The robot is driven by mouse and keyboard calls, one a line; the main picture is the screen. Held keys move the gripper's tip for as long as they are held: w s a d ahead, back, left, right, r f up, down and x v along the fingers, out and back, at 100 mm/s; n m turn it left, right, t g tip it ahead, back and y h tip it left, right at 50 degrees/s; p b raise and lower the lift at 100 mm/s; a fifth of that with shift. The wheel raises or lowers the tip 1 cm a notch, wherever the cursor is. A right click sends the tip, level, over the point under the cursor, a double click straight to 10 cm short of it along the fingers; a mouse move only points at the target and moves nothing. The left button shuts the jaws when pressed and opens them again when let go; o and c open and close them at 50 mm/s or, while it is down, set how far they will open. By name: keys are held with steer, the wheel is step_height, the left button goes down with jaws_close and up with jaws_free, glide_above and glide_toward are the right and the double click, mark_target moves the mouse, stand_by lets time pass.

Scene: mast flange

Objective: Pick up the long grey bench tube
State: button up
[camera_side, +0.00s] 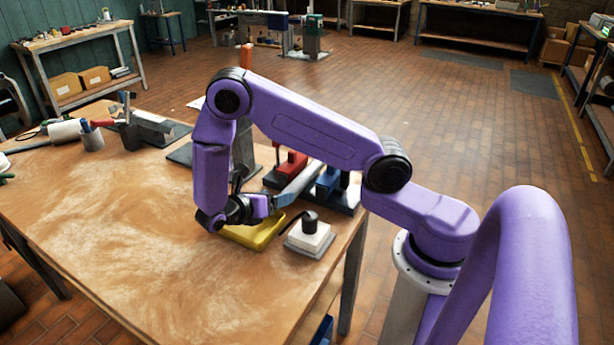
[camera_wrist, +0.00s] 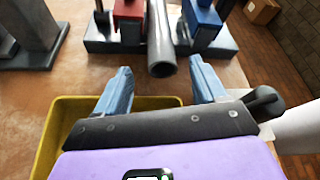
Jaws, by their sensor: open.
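The long grey bench tube (camera_wrist: 160,52) lies on a dark base between a red block (camera_wrist: 129,10) and a blue block (camera_wrist: 203,15). Its hollow near end faces the wrist camera. In the side view the tube (camera_side: 299,184) slants between the red and blue blocks, partly behind my arm. My gripper (camera_wrist: 160,66) is open and empty, with blue-grey fingers left and right of the tube's near end in the picture. In the side view my gripper (camera_side: 262,205) is low above a yellow tray.
The yellow tray (camera_wrist: 45,140) lies beneath my gripper; it also shows in the side view (camera_side: 262,236). A white block with a black knob (camera_side: 309,232) stands close by. A grey upright on a plate (camera_side: 243,150) stands behind. The table's left front is clear.

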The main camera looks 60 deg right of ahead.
steer(key=shift+x, duration=3.1)
steer(key=shift+s, duration=0.1)
steer(key=c, duration=1.2)
